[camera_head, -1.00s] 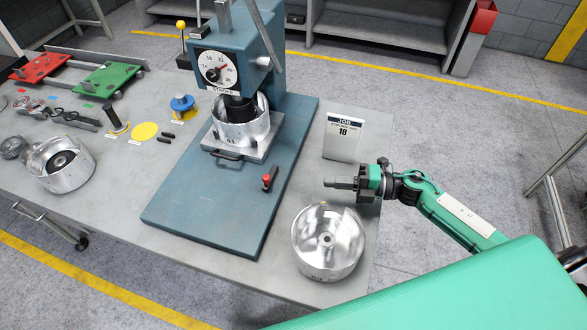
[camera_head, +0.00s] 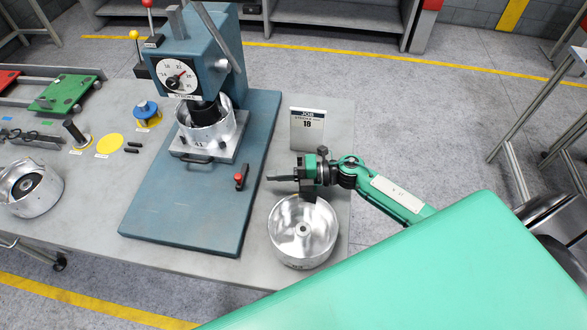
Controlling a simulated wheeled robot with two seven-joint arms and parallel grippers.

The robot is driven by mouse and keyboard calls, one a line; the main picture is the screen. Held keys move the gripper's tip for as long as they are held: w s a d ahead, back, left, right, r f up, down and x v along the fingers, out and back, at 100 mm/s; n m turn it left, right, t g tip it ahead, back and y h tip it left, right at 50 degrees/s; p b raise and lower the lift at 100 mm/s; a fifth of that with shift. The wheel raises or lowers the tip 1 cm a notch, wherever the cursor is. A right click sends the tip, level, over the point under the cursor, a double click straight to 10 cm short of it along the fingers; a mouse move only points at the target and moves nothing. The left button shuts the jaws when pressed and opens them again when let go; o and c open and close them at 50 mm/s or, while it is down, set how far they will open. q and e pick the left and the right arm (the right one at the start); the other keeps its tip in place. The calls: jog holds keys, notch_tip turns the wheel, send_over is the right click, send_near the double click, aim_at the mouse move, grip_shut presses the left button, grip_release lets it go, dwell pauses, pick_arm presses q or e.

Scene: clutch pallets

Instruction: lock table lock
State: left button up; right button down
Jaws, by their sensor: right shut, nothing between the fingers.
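A small lock with a red handle (camera_head: 240,178) stands on the blue base plate (camera_head: 190,225) of the press, near the plate's right edge. I take this to be the table lock. My right gripper (camera_head: 270,178) is shut and empty. Its fingers point left toward the red handle, with a short gap between them. It is above the grey table, just behind the round metal housing. My left gripper is not in view.
An open metal housing (camera_head: 303,232) stands just in front of my right gripper. A job card (camera_head: 307,130) stands behind it. The blue press (camera_head: 202,60) holds another housing (camera_head: 207,125) on a sliding plate. Smaller parts lie on the left.

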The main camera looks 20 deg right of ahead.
aim_at(241, 179)
jog(key=p+x, duration=0.2)
jog(key=x, duration=0.4)
jog(key=shift+a, duration=0.1)
jog(key=shift+f, duration=0.1)
jog(key=shift+w+a, duration=0.1)
jog(key=shift+a, duration=0.8)
